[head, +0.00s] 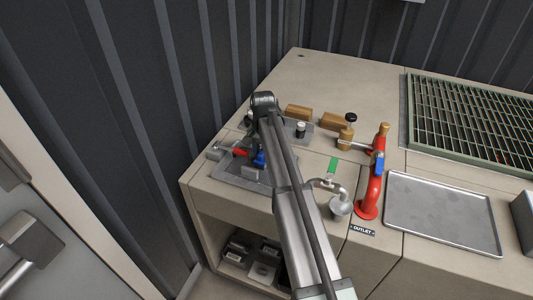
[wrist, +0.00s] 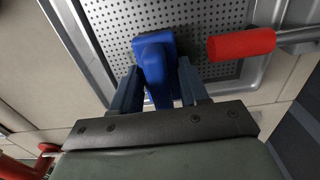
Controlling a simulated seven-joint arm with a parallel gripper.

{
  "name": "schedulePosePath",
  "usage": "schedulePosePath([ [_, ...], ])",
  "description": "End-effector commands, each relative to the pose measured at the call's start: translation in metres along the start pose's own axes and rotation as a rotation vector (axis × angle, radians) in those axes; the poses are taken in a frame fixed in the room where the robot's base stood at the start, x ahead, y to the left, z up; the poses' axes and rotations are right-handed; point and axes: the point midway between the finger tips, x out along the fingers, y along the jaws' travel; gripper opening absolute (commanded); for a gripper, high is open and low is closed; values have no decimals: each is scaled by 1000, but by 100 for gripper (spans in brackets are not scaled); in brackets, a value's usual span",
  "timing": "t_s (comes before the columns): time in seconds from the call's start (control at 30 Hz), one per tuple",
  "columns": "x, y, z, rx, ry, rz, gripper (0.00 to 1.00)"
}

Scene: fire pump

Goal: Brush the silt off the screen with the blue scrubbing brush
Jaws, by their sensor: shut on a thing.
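My gripper (wrist: 160,82) is shut on the blue scrubbing brush (wrist: 153,60), which stands between its two fingers in the wrist view. In the head view the brush (head: 260,159) shows as a small blue patch beside my arm. The brush is over a grey perforated plate (wrist: 205,22), which looks like the screen, set in a metal-rimmed recess. Whether the bristles touch the plate is hidden. No clear silt shows on the visible part of the plate. In the head view my arm covers part of the recess (head: 228,174).
A red-handled part (wrist: 242,45) reaches over the recess rim close to the brush. A red outlet pipe (head: 368,198) and brass valve (head: 346,138) stand to the right. Wooden blocks (head: 298,112) lie behind. A metal tray (head: 440,212) and green grate (head: 470,125) lie further right.

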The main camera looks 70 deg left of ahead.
Motion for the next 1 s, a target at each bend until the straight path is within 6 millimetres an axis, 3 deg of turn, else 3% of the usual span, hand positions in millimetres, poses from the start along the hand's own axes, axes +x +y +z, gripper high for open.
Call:
schedulePosePath([
  [0.67, 3, -41, 2, -3, -3, -5, 20],
  [0.87, 3, -52, 2, -6, -2, -6, 4],
  [1.0, 2, -63, 1, -5, -1, -7, 1],
])
